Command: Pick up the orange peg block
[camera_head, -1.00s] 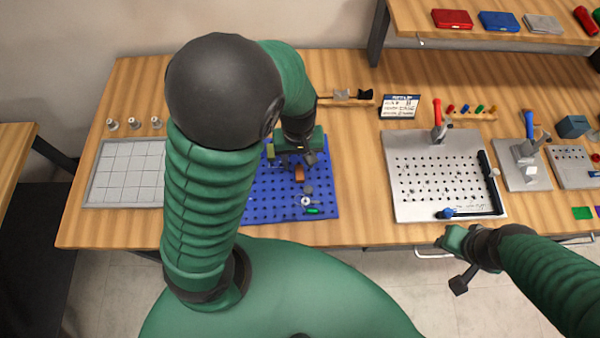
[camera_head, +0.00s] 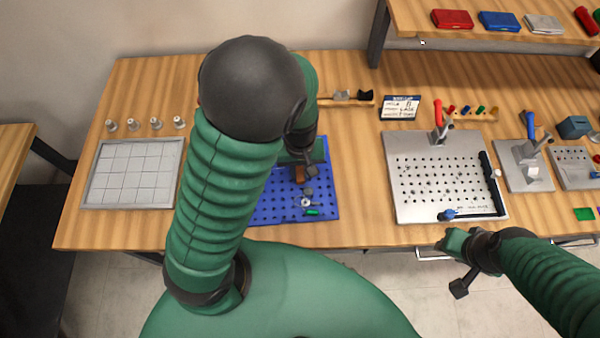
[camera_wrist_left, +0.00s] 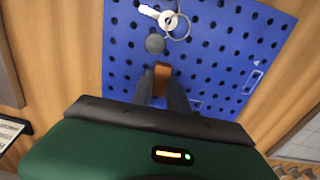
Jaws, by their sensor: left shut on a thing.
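The orange peg block (camera_head: 299,174) is at the blue pegboard mat (camera_head: 268,207), close under my left gripper (camera_head: 303,169). In the left wrist view, the block (camera_wrist_left: 161,77) sits between the two dark fingers of my left gripper (camera_wrist_left: 162,88), which is shut on it. The fingers hide its lower part, and I cannot tell whether it touches the mat. My right gripper (camera_head: 461,268) is at the front right, off the table edge. I cannot tell whether its fingers are open.
A grey disc (camera_wrist_left: 155,44) and a keyring (camera_wrist_left: 169,20) lie on the mat near the block, with a green piece (camera_head: 312,212). A white gridded tray (camera_head: 132,172) is at the left. A grey perforated plate (camera_head: 440,172) is at the right, with bare table between.

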